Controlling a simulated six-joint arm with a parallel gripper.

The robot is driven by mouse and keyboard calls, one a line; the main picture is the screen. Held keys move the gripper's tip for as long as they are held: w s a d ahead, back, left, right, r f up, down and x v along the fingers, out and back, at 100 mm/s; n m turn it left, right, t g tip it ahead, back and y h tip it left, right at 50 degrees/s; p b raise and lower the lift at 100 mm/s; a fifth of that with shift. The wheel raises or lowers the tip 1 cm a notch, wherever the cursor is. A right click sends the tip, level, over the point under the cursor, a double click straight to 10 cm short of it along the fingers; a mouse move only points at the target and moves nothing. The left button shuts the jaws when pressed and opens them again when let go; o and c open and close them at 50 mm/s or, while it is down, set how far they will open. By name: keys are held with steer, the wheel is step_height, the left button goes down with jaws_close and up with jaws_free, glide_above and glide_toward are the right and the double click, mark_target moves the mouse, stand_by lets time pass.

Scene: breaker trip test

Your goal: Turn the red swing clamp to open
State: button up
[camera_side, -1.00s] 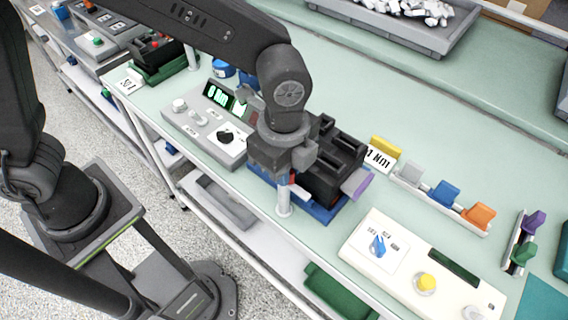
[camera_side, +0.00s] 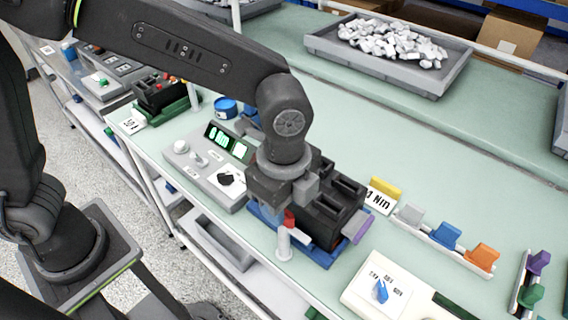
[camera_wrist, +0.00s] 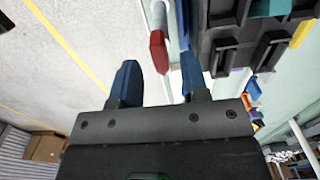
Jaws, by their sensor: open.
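The red swing clamp (camera_side: 289,218) shows at the front edge of the blue base (camera_side: 322,255), by a pale upright post (camera_side: 284,243). In the wrist view the red clamp arm (camera_wrist: 158,50) points toward my gripper, its end at or between the blue fingertips. My gripper (camera_wrist: 158,76) is open, with a finger on each side of the clamp and a wider gap on the left. In the side view my gripper (camera_side: 284,192) hangs just above the clamp and hides part of it. The black breaker block (camera_side: 325,212) stands right beside it.
A grey panel (camera_side: 205,172) with a black knob and green displays stands left of the fixture. A purple lever (camera_side: 357,226) sticks out at its right. A cream control box (camera_side: 372,285) and colored clips (camera_side: 446,234) lie further right.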

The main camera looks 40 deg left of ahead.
step_height(320, 180, up, 11)
steer(key=shift+r, duration=0.15)
stand_by(0.4)
steer(key=s+a+f+n+t, duration=0.1)
steer(key=s+a+n+t, duration=0.1)
steer(key=a+n, duration=0.7)
steer(key=s+a+f+n+t, duration=0.1)
steer(key=s+a+n+t, duration=0.2)
steer(key=a+n, duration=0.6)
steer(key=s+a, duration=0.2)
steer(key=a, duration=0.3)
steer(key=shift+s+t, duration=0.3)
